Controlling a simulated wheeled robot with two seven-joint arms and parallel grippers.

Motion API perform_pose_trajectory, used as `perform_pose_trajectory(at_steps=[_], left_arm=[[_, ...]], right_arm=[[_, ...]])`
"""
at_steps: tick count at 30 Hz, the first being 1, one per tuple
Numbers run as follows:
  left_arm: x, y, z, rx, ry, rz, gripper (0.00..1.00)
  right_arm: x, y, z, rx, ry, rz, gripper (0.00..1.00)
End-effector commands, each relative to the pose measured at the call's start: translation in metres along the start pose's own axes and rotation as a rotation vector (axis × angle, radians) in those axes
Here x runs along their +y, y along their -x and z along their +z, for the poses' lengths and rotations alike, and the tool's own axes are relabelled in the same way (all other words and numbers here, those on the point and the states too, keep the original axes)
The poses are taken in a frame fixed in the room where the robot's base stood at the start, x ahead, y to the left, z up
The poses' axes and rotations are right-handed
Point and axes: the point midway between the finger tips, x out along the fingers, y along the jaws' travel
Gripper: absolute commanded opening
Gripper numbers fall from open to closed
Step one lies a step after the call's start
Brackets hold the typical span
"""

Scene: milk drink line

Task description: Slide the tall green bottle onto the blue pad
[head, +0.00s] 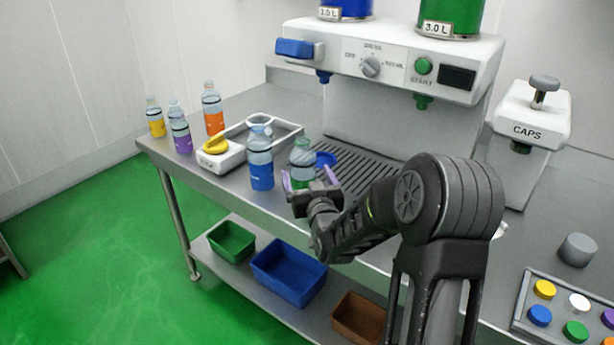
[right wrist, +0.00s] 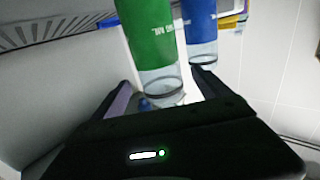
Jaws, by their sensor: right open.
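The bottle with the green label (head: 302,158) stands upright on the steel counter, left of the grated drip tray. It also shows large in the right wrist view (right wrist: 152,38). The blue pad (head: 326,159) lies just behind and right of it in the head view, partly hidden by the bottle. My right gripper (head: 308,184) is open at the front of the green bottle, low down. In the right wrist view its fingers (right wrist: 160,84) sit on either side of the bottle's line; I cannot tell whether they touch it. My left gripper is not in view.
A blue-label bottle (head: 261,172) stands close left of the green one. The dispenser (head: 390,66) overhangs the drip tray (head: 362,172).

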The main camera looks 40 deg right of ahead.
Motion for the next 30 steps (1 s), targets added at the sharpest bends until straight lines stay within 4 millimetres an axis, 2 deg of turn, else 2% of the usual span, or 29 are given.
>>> perform_pose_trajectory(at_steps=[15,26,30], left_arm=[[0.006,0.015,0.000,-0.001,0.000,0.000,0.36],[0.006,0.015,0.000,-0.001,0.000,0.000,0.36],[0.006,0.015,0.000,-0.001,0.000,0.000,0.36]], right_arm=[[-0.001,-0.066,0.000,-0.002,0.001,-0.001,0.87],[0.000,-0.073,0.001,-0.001,0.000,-0.001,0.87],[0.000,-0.073,0.000,-0.001,0.000,-0.001,0.78]])
